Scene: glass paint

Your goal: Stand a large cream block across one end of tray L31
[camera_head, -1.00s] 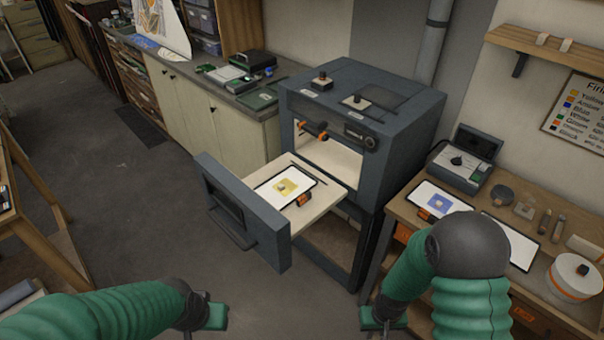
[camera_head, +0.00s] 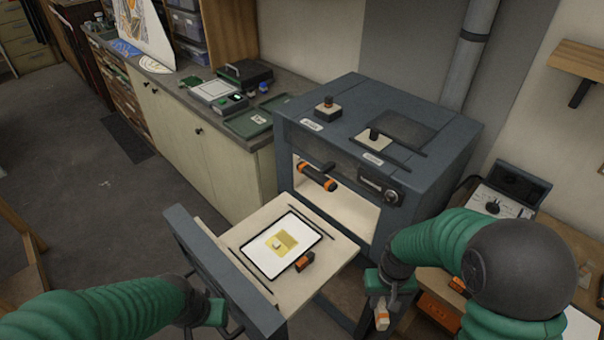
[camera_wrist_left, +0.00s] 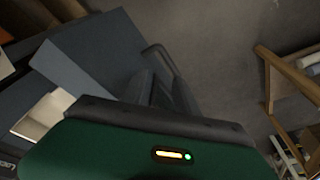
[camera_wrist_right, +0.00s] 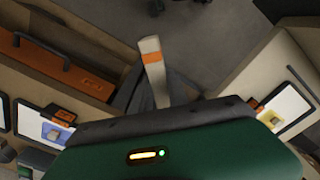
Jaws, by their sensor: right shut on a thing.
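My right gripper (camera_head: 378,295) is shut on a cream block (camera_head: 381,317) with an orange band. The block also shows in the right wrist view (camera_wrist_right: 152,62), sticking out beyond the gripper. A white tray (camera_head: 262,262) with dark edges and an orange tag lies on the pulled-out kiln drawer. A yellow square with a small pale piece is on it. The gripper is right of this tray, apart from it. Another tray (camera_wrist_right: 38,128) with a blue square is on the bench. I cannot read either tag.
The grey kiln (camera_head: 385,115) stands open behind the drawer (camera_head: 330,265), whose tall front panel (camera_head: 215,265) rises on the left. Dark rods lie on the drawer beside the tray. A bench (camera_head: 420,320) is at the right.

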